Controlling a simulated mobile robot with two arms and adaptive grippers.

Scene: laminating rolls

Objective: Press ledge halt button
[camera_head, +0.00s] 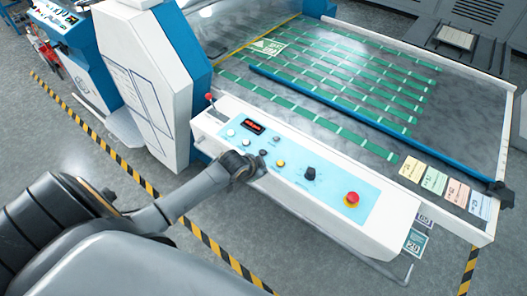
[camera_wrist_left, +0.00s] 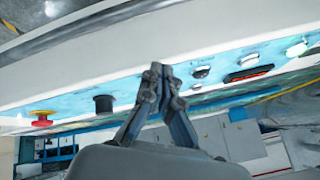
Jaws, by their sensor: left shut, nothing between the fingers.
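The ledge (camera_head: 225,104) is a long white control ledge with a light blue panel. The halt button, a red mushroom on a yellow base (camera_head: 351,199), stands near the panel's right end; it also shows at the left of the left wrist view (camera_wrist_left: 42,120). My left gripper (camera_head: 258,168) is shut and empty at the ledge's near edge, by the left half of the panel. Its fingertips (camera_wrist_left: 161,72) show close together in the left wrist view. The gripper is left of the halt button and apart from it. My right gripper is not in view.
A black knob (camera_head: 311,173), a yellow button (camera_head: 281,164), several small buttons and a red display (camera_head: 253,126) share the panel. A red-topped lever (camera_head: 209,97) rises at the ledge's left end. Behind lies a table with green strips (camera_head: 340,115) and coloured cards (camera_head: 434,180).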

